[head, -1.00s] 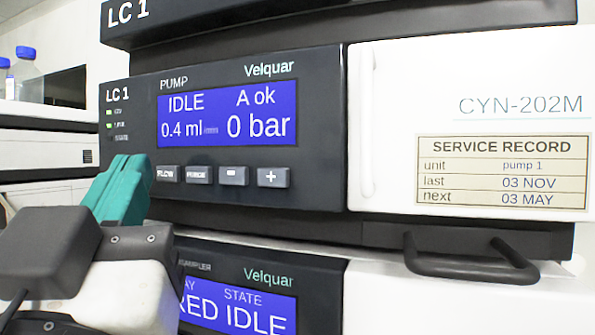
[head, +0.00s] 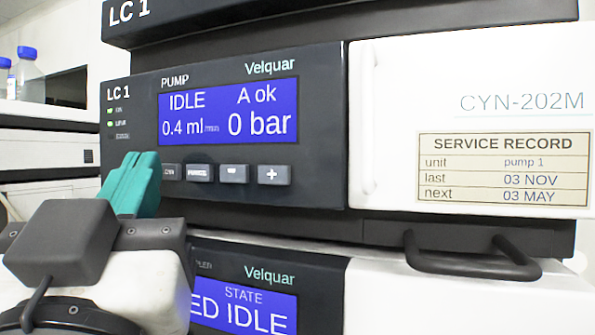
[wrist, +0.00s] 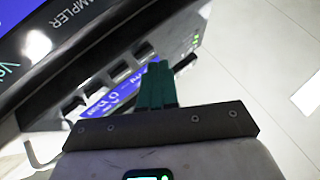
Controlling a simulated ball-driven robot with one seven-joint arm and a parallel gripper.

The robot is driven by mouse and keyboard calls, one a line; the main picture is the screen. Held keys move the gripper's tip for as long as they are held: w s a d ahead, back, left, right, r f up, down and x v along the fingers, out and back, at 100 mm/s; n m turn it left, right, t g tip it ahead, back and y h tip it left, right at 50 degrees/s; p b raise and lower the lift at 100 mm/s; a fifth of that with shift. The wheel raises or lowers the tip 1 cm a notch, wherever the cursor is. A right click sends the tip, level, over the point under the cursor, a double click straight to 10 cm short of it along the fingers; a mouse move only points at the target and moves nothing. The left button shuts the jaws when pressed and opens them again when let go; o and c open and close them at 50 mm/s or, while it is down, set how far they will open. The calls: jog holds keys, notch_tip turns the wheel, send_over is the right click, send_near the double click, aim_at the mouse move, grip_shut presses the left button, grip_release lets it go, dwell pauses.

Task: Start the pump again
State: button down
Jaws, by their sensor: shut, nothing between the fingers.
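The pump front panel (head: 320,170) faces me, with a blue display (head: 228,112) reading IDLE, A ok, 0.4 ml/min and 0 bar. Under it is a row of grey buttons: a partly covered leftmost one (head: 172,172), PURGE (head: 199,173), minus (head: 234,174) and plus (head: 273,175). My gripper (head: 146,158) has teal fingers, shut and empty. Its tips are just left of the leftmost button in the head view and hide part of it; contact cannot be told. The wrist view shows the shut fingers (wrist: 157,72) against the panel.
The sampler (head: 242,308) is below the pump, its display partly hidden by my arm. A white door (head: 400,120) with a service record label is on the right, above a dark handle (head: 470,265). Bottles (head: 30,80) stand at far left.

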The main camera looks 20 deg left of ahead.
jog(key=shift+w, duration=0.4)
dwell(0.8)
jog(key=shift+s, duration=0.1)
jog(key=shift+s+b, duration=0.55)
jog(key=shift+s, duration=0.2)
jog(key=shift+s+a+b, duration=0.15)
jog(key=shift+s+b, duration=0.4)
jog(key=shift+s, duration=0.7)
jog(key=shift+s+a+b, duration=0.1)
jog(key=shift+s+b, duration=0.4)
jog(key=shift+s, duration=0.75)
